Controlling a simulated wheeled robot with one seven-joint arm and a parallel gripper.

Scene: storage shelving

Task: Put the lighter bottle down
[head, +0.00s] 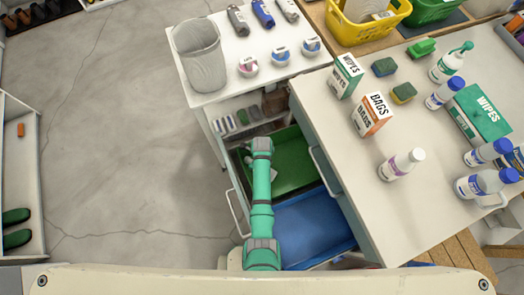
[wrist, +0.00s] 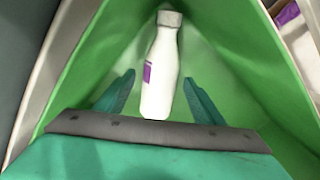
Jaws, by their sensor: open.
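In the wrist view a white bottle (wrist: 162,75) with a grey cap and a purple label lies or leans in a green bin (wrist: 225,50); I cannot tell which. My gripper (wrist: 158,78) is open, with one finger on each side of the bottle's lower part and gaps visible beside it. In the head view my arm reaches into an open drawer that holds the green bin (head: 296,170). There my gripper and this bottle are hidden by the arm. A similar white bottle (head: 400,165) with a purple label stands on the counter.
A blue bin (head: 310,228) sits beside the green one in the drawer. The counter (head: 375,215) holds several bottles, sponges, a wipes box (head: 345,77), a bags box (head: 371,114) and a teal wipes pack (head: 480,113). Open floor (head: 120,150) lies to the left.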

